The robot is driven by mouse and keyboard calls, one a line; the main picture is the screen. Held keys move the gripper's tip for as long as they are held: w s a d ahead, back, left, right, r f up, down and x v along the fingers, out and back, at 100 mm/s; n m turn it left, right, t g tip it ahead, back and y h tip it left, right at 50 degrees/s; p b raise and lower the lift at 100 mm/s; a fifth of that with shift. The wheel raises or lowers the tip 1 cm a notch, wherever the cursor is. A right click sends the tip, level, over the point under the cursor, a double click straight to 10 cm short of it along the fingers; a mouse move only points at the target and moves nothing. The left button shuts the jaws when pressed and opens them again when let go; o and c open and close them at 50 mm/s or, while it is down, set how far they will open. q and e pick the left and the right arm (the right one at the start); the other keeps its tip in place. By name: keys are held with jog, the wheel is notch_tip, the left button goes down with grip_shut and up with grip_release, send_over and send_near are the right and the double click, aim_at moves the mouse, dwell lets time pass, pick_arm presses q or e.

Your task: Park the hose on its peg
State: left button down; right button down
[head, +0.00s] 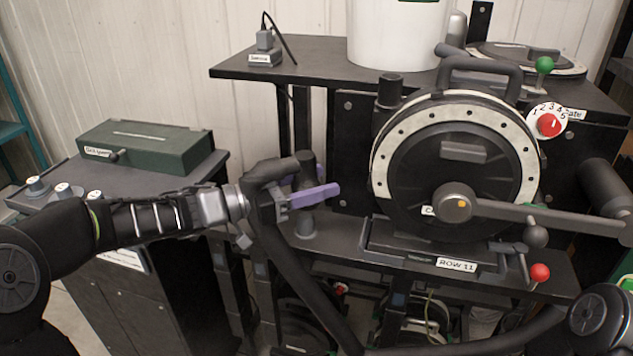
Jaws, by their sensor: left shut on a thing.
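My left gripper (316,196), with purple fingers, reaches in from the left and is shut on the end part of the dark hose (294,272). A short grey upright piece (305,224), which looks like the peg, stands on the lower shelf just below the fingers. The dark held end is above it in the picture; whether they touch I cannot tell. My right gripper is not in view.
The round seed meter (455,110) with its long crank handle (545,215) stands right of the gripper. A red-knobbed lever (540,272) is below it. A green box (148,147) sits on the left cabinet. A white container (393,35) stands on the upper shelf.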

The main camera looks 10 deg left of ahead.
aim_at(314, 229)
pick_arm(q)
notch_tip(314, 229, down, 2)
jog(key=shift+f+b, duration=0.1)
jog(key=shift+b, duration=0.8)
jog(key=shift+f+b, duration=0.7)
jog(key=shift+f, duration=1.15)
jog(key=shift+a+p, duration=0.1)
jog(key=shift+p, duration=0.2)
jog(key=shift+f, duration=0.6)
jog(key=shift+c, duration=2.4)
grip_release()
jog(key=shift+f, duration=0.1)
jog(key=shift+s+a, duration=0.1)
jog(key=shift+v, duration=3.8)
